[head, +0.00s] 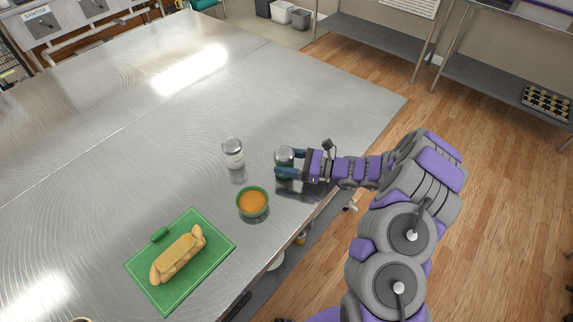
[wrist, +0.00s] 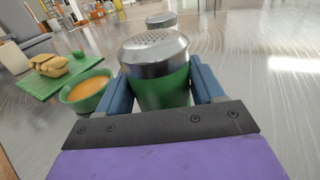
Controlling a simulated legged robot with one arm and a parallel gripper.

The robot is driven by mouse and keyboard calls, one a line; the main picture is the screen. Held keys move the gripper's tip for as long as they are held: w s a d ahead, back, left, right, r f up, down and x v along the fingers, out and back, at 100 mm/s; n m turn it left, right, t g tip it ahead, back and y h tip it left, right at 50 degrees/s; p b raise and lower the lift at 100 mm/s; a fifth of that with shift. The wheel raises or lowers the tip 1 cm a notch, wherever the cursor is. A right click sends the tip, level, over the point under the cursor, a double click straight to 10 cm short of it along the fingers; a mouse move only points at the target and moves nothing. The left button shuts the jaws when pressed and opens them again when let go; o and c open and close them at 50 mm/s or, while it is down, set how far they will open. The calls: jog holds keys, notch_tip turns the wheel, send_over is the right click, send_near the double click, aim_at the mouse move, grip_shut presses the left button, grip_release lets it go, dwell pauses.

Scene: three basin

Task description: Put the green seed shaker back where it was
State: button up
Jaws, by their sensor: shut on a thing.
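The green seed shaker (wrist: 160,75) has a perforated metal top and a green body. It stands upright between the two blue fingers of my gripper (wrist: 162,98), which is shut on it. In the head view the shaker (head: 284,154) is at the table's right part, partly hidden by my gripper (head: 287,165). I cannot tell whether its base touches the table. A second shaker with a metal top and a pale body (head: 233,153) stands upright to its left; its metal top also shows behind the green shaker in the wrist view (wrist: 161,21).
A green bowl of orange liquid (head: 252,203) sits in front of the shakers. A green cutting board (head: 222,246) with a filled bread roll (head: 178,256) lies nearer the front left. The metal table (head: 130,150) is clear behind and left. Its right edge runs under my arm.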

jog(key=shift+f, duration=0.55)
jog(key=shift+r, duration=0.1)
jog(key=o, duration=1.1)
jog(key=shift+d, duration=0.15)
